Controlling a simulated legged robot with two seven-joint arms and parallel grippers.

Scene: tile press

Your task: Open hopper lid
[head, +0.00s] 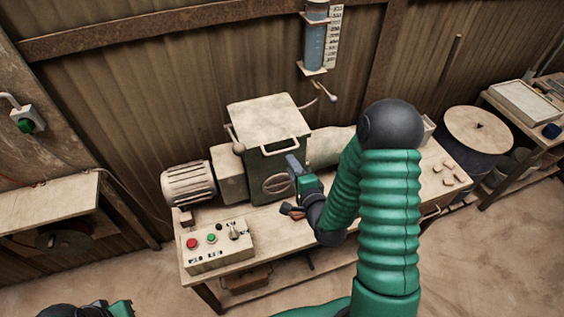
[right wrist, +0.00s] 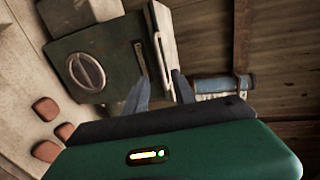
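The hopper lid (head: 268,120) is a pale, worn flat plate lying shut on top of the dark green press body (head: 272,165). A pale bar handle (head: 280,146) runs along its front edge. In the right wrist view, the lid (right wrist: 165,25) shows nearly edge-on, with the handle (right wrist: 157,55) just ahead of the fingertips. My right gripper (head: 291,165) is in front of the press, below the handle. Its fingers (right wrist: 160,92) are apart, with nothing visible between them. Of my left arm, only a green and black part (head: 120,308) shows at the bottom left edge; its fingers cannot be made out.
A control box (head: 218,246) with red and green buttons stands at the bench's front left, near a motor (head: 188,184). Reddish tiles (right wrist: 45,108) lie on the bench. A blue water tube (head: 315,45) hangs on the wall behind. A dark barrel (head: 478,130) stands at right.

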